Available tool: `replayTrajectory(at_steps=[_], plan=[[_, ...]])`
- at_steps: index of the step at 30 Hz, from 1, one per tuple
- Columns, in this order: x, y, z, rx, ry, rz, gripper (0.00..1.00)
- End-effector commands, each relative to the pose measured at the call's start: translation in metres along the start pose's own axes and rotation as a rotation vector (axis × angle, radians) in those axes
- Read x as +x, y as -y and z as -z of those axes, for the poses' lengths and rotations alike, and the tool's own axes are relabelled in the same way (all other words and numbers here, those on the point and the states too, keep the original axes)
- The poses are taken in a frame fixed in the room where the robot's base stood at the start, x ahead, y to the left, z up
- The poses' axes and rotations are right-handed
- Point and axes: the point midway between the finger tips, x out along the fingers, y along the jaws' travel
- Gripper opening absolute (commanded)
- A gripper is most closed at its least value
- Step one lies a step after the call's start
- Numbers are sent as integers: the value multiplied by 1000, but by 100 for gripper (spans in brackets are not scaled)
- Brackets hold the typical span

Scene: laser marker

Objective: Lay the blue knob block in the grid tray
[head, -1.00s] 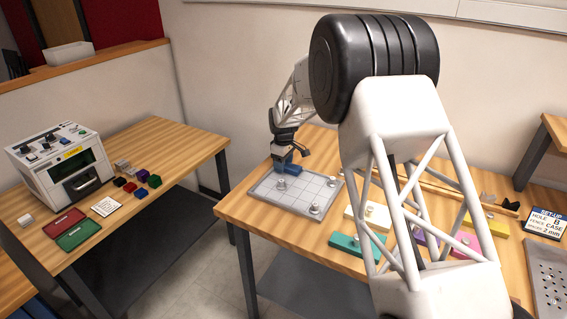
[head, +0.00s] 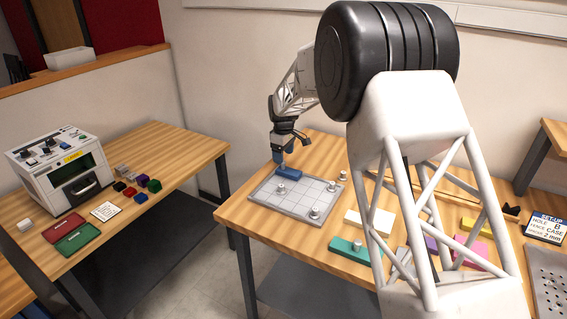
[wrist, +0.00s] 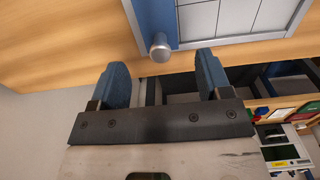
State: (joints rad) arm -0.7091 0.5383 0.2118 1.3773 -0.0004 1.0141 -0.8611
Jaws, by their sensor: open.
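The blue knob block (head: 288,173) lies at the far left edge of the grey grid tray (head: 262,202) in the head view. In the wrist view the blue block (wrist: 157,12) lies along the tray's edge, with its metal knob (wrist: 160,47) at the near end. My gripper (head: 281,160) is close by the block. In the wrist view my gripper (wrist: 160,72) is open and empty, its fingers apart on either side of the knob's line and back from it. Whether the block sits fully flat is hard to tell.
Metal knobs (head: 315,212) stand on the tray. White (head: 370,221), teal (head: 350,247), yellow (head: 482,229) and pink (head: 470,252) blocks lie right of it, partly behind my arm. A white machine (head: 62,168) stands on the left table.

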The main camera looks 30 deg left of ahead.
Motion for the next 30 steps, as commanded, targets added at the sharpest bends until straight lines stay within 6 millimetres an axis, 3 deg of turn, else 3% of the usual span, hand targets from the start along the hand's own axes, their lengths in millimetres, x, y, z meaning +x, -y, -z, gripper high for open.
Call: replayTrajectory(at_steps=[6,12,30], plan=[[-35,0,0,0,-1,-1,71],[-53,0,0,0,0,0,71],[-59,0,0,0,0,0,71]])
